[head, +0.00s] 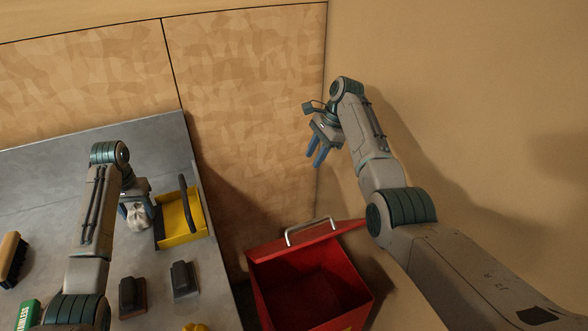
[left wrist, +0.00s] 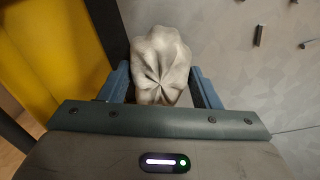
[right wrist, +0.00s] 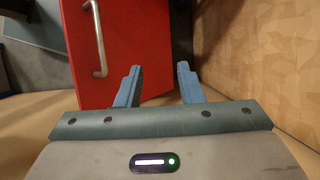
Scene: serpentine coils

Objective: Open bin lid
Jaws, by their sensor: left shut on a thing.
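The red bin (head: 262,292) stands on the floor at the right of the table. Its red lid (head: 275,250), with a metal handle (head: 311,230), is tilted up at the far side, and the dark red inside shows. The lid and handle (right wrist: 98,40) also show in the right wrist view. My right gripper (head: 314,161) is open and empty, above and beyond the bin, apart from the lid. My left gripper (left wrist: 160,80) is shut on a crumpled whitish thing (left wrist: 162,62) over the table, beside the yellow dustpan (head: 171,228).
The grey table (head: 60,170) bears a brush (head: 12,258), dark blocks (head: 131,296) (head: 184,278) and a green box (head: 27,314) at the lower left. A wood-patterned panel (head: 255,110) and a plain wall (head: 450,90) bound the space behind and right.

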